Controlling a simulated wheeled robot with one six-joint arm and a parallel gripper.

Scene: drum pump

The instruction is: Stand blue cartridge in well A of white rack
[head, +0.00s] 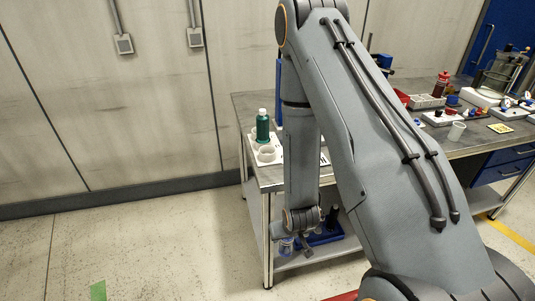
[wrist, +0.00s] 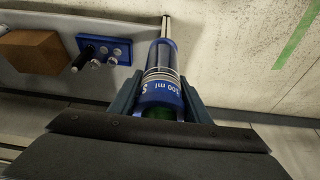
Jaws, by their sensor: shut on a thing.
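My gripper (wrist: 160,98) is shut on the blue cartridge (wrist: 161,70), a clear cylinder with a blue band marked in ml. In the head view my gripper (head: 288,238) is low, beside the table's lower shelf, and the cartridge (head: 286,246) shows small and partly hidden. A white rack (head: 256,158) stands on the table's near left corner, above my gripper. A green bottle (head: 263,127) stands in it, and a round opening shows in front. My arm hides its right part; I cannot read well letters.
The lower shelf (head: 312,259) holds a blue block (head: 325,236); the wrist view shows this block (wrist: 118,46) with several holes, beside a brown box (wrist: 32,48). The tabletop (head: 270,180) has a crowded right side. Open floor lies at left.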

